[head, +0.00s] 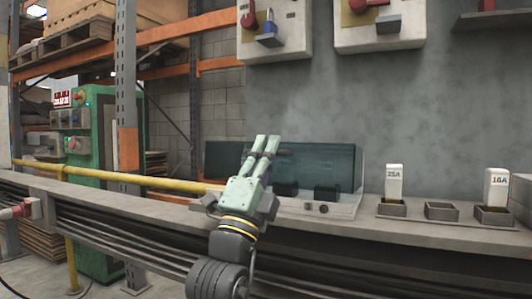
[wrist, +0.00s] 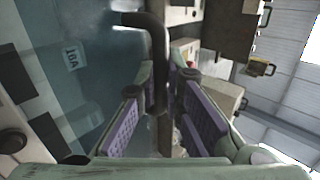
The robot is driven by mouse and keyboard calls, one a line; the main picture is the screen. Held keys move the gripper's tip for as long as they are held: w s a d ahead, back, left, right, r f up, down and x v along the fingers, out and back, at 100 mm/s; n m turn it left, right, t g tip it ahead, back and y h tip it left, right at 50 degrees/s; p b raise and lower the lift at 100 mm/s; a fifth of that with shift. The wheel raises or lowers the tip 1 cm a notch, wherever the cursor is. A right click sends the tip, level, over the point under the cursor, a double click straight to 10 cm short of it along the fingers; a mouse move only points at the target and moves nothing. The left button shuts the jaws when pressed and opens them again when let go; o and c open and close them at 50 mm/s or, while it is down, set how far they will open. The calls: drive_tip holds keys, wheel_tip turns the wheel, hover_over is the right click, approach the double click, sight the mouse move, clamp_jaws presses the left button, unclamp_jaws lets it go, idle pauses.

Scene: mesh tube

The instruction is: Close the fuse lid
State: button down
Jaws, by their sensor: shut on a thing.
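The fuse box has a see-through teal lid (head: 325,160) and a pale base (head: 345,209) on the ledge, at the middle of the head view. The lid stands steeply above the base; its exact angle is hard to tell. My gripper (head: 268,143) is in front of the lid's left half and hides part of it. In the wrist view the lid (wrist: 95,35) fills the upper left, with a 16A label showing through it. The lid's dark bent handle (wrist: 156,55) runs between the fingers of my gripper (wrist: 160,100), which are shut on it.
Fuses marked 25A (head: 394,182) and 16A (head: 496,187) stand in holders on the ledge to the right, with an empty holder (head: 441,211) between them. Switch boxes (head: 275,35) hang on the wall above. A yellow pipe (head: 130,180) runs along the left.

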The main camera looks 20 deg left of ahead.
drive_tip(key=shift+s, duration=0.1)
drive_tip(key=c, duration=2)
unclamp_jaws()
drive_tip(key=shift+y, duration=0.3)
drive_tip(key=shift+r, duration=0.1)
